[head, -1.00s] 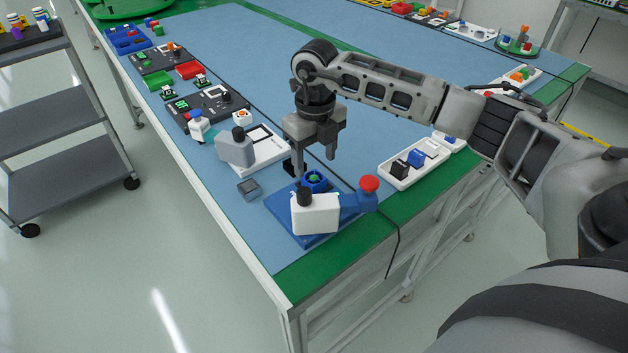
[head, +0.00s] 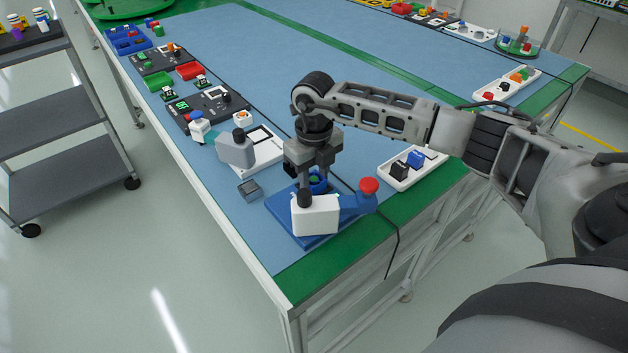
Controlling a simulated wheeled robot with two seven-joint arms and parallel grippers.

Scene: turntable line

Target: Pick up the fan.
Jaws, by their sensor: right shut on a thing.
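What looks like the fan (head: 317,181), a small round blue piece with a green middle, sits on the blue base plate (head: 283,210) of a fixture at the table's near corner. My right gripper (head: 314,184) points down over it, with its fingers on either side of the piece, shut on it. The fan's lower part is hidden behind the fixture's white block (head: 316,217), and the fingers cover part of it. The fan still appears down at the plate. My left gripper is not in view.
The fixture has a blue arm with a red knob (head: 369,186) to the right. A small grey box (head: 249,190) and a white tray with a grey block (head: 236,152) lie left. A white tray (head: 398,184) with black and blue blocks is right. The table's middle is clear.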

